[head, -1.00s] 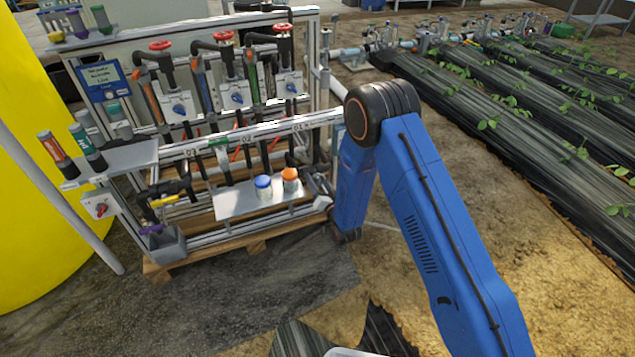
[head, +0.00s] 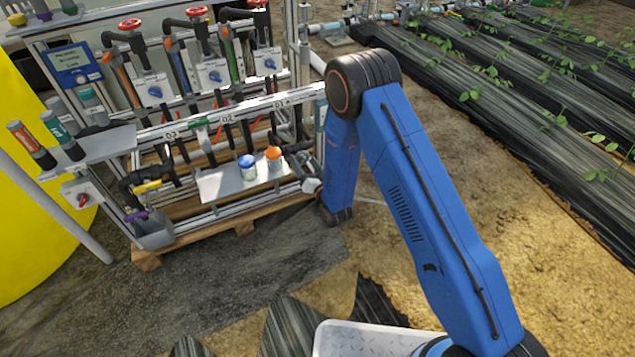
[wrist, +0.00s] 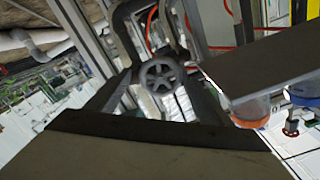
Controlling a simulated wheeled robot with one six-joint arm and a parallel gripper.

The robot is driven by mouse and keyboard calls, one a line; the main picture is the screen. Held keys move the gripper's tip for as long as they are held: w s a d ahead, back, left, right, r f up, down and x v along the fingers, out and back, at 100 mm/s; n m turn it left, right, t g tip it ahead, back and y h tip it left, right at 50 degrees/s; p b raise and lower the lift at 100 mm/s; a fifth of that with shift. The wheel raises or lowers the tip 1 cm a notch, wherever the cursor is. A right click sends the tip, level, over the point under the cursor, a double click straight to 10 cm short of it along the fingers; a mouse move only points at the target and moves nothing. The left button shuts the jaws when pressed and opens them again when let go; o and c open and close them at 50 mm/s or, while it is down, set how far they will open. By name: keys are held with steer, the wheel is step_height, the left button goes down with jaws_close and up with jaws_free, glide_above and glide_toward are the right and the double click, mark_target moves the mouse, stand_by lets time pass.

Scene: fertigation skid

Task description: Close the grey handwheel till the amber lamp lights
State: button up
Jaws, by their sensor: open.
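The grey handwheel (wrist: 162,77) is a small spoked wheel near the middle of the wrist view, on dark pipework. My gripper (wrist: 160,92) is open, with its dark fingers to either side of the wheel in that picture. The wheel lies beyond or between the fingertips; I cannot tell which, and I see no clear contact. In the head view my gripper's fingers and the grey handwheel cannot be made out beside my blue arm. I cannot pick out an amber lamp in either view.
The skid carries red handwheels (head: 130,24), a blue display (head: 75,62) and a metal shelf (head: 215,184) with a blue-capped jar (head: 247,168) and an orange-capped jar (head: 274,158). A yellow tank (head: 30,240) stands at left.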

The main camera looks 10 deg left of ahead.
steer(key=v, duration=1.4)
steer(key=shift+s+d, duration=0.25)
steer(key=shift+s, duration=0.05)
stand_by(1.7)
